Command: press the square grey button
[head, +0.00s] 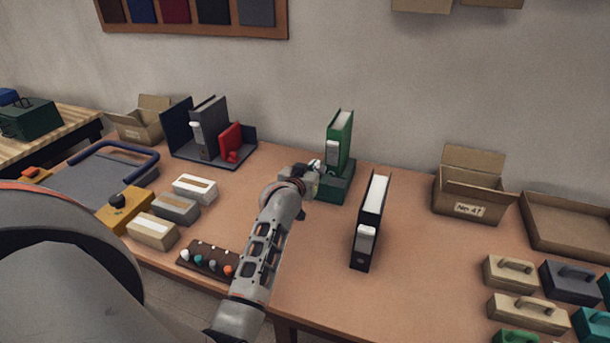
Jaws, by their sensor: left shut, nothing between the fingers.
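My left gripper (312,176) is shut and empty. Its tip is at the front left of a dark green stand (340,186), on which a green binder (339,140) stands upright. I cannot tell whether the tip touches the stand. I cannot clearly make out a square grey button; the gripper hides part of the stand's front. A dark brown strip (203,249) with several small round coloured knobs lies near the table's front edge, beside my left forearm. My right gripper is not in view.
A black binder (369,222) stands upright right of the gripper. A grey bookend stand (205,160) with books is back left. Labelled blocks (175,208) lie at left. A cardboard box (470,190) and handled blocks (527,312) are at right. Bare tabletop lies right of the black binder.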

